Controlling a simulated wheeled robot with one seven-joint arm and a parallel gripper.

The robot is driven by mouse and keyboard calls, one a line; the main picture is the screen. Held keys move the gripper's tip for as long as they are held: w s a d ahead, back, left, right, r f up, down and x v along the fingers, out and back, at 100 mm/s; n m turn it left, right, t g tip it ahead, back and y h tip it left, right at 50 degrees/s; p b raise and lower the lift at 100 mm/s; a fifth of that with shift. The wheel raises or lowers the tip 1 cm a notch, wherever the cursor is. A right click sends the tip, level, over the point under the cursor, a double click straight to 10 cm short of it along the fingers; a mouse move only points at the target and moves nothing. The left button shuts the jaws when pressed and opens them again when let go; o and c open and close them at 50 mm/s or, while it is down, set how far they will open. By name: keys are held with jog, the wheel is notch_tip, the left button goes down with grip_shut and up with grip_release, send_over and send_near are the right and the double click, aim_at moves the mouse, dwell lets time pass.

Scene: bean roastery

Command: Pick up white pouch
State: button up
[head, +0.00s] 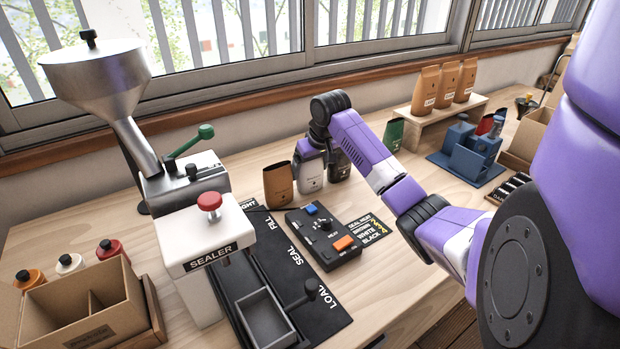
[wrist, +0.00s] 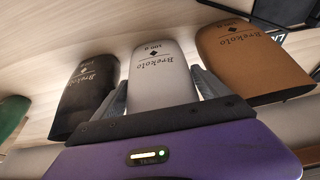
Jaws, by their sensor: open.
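The white pouch (head: 309,173) stands upright on the wooden bench, between a brown pouch (head: 279,185) and a black pouch (head: 340,167). In the wrist view the white pouch (wrist: 162,72) is in the middle, its label upside down. My gripper (wrist: 161,92) is open, with one finger on each side of the white pouch. The left finger lies in the gap to the black pouch (wrist: 88,85), the right finger in the gap to the brown pouch (wrist: 250,62). I cannot tell whether the fingers touch any pouch. In the head view my gripper (head: 320,145) partly hides the white and black pouches.
A control box (head: 323,235) with blue and orange buttons lies in front of the pouches. The sealer (head: 208,240) stands to the left. A green pouch (head: 393,134) stands to the right, near a riser (head: 437,115) with several orange-brown pouches. The window wall is behind.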

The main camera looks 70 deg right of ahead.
jog(key=c, duration=1)
jog(key=shift+o, duration=0.2)
